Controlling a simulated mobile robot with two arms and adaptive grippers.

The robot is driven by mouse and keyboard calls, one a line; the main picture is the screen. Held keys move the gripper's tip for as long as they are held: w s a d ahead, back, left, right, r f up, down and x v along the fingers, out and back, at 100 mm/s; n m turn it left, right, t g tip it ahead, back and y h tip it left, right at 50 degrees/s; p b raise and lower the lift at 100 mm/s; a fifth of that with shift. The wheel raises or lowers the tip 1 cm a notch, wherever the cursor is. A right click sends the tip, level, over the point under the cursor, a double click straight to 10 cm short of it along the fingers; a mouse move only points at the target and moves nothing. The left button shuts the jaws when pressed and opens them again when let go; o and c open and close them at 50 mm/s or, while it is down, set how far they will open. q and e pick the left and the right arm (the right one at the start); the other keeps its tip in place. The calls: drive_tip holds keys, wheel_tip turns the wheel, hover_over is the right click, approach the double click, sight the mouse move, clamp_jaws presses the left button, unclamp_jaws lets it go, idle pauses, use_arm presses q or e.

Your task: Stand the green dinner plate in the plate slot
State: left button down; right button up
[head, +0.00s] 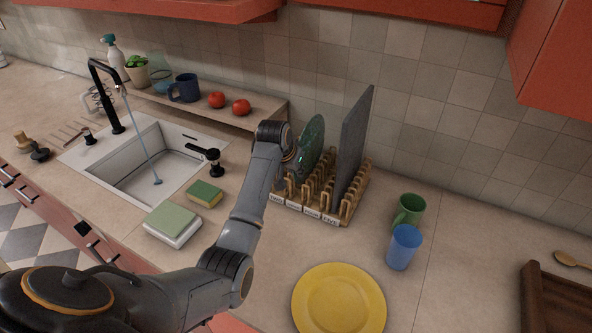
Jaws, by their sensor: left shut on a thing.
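The green dinner plate (313,142) is upright, nearly edge-on to me, at the left part of the wooden plate rack (346,209). My left gripper (295,158) is shut on the plate at its left side; the arm and wrist hide the fingertips and part of the rack's left end. I cannot tell whether the plate's lower edge rests in a slot or hangs just above it. The rack has several slots with small white labels along its front. My right gripper is not in view.
A grey board (354,140) stands in the rack right of the plate. A yellow plate (338,300), blue cup (404,247) and green mug (409,211) stand on the counter. A wooden shelf (259,117) is behind.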

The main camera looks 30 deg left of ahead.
use_arm(q)
drive_tip(key=shift+s+f, duration=0.1)
drive_tip(key=shift+f, duration=0.15)
drive_tip(key=shift+f, duration=0.2)
